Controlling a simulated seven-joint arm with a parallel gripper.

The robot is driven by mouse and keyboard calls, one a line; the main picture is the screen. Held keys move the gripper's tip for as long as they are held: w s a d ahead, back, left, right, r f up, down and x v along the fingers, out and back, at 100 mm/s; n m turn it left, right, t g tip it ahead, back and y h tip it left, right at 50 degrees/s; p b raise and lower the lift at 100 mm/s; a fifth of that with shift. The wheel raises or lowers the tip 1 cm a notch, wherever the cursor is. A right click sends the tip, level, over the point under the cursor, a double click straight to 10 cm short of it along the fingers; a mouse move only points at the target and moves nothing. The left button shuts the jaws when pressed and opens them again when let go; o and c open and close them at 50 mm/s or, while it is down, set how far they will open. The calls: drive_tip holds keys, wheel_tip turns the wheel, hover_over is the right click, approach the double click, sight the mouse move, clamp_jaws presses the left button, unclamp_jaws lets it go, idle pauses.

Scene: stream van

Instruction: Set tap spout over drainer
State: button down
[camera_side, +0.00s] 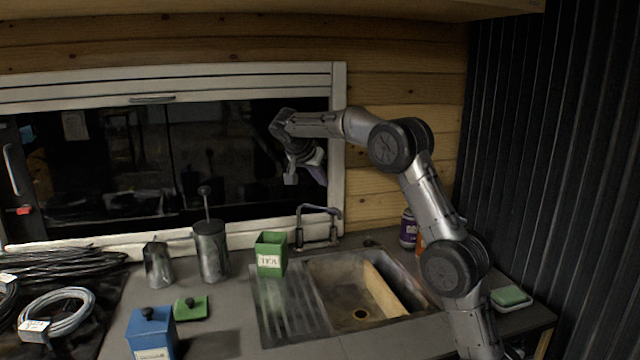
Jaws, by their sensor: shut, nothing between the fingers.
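The metal tap (335,228) stands at the back edge of the sink unit, below the window frame. Its thin arched pipe runs to the left, and its left end comes down beside the green TEA box. I cannot tell exactly where the spout tip ends. The ribbed drainer (290,308) is the left part of the sink unit, beside the basin (345,318). My gripper (304,180) is shut and empty, raised in front of the window, above the tap and apart from it. The arm reaches in from the right.
The green TEA box (271,256) stands open at the drainer's back. A metal canister with a plunger (211,252), a jug (158,265), a green lid (191,308) and a blue box (152,334) stand left. A wooden board (385,290) lies in the basin. Cables (60,310) lie far left.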

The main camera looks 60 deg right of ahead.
drive_tip(key=x, duration=0.8)
drive_tip(key=shift+a+f, duration=0.2)
drive_tip(key=shift+a, duration=0.85)
drive_tip(key=shift+a+f, duration=0.15)
drive_tip(key=shift+a, duration=0.9)
